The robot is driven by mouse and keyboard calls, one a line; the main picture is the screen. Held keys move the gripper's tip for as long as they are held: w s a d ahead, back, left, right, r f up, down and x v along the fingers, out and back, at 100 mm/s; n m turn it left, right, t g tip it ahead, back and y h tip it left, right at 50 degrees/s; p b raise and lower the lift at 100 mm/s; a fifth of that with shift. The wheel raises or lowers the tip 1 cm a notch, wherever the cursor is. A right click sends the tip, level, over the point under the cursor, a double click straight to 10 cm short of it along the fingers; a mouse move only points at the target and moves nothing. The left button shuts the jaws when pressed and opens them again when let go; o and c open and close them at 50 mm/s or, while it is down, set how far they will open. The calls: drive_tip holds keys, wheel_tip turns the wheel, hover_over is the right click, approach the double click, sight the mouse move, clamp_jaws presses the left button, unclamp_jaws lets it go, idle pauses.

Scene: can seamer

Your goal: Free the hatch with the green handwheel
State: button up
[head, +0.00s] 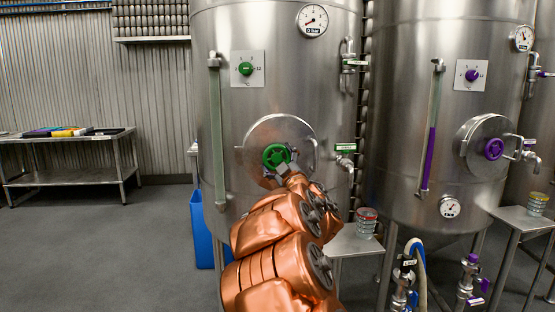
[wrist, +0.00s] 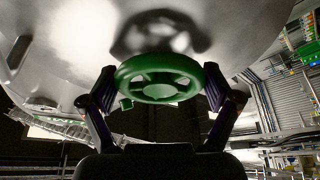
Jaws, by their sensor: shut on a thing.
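The green handwheel (head: 276,156) sits at the middle of a round steel hatch (head: 302,132) on the front of the left tank. In the wrist view the green handwheel (wrist: 158,78) fills the middle, between the two fingers. My gripper (wrist: 160,92) is shut on the wheel's rim, one finger at each side. In the head view my gripper (head: 283,168) reaches the wheel from below right, and my copper arm hides the tank's lower part. The hatch lies flat against the tank.
A purple handwheel (head: 493,149) is on the right tank's hatch. A green dial (head: 246,69) and a pressure gauge (head: 313,20) are above the green one. A small steel table (head: 350,243) with cans stands right of my arm. A blue bin (head: 203,232) stands left. Open floor lies further left.

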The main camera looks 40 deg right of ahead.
drive_tip(key=o, duration=0.9)
drive_tip(key=shift+v, duration=6)
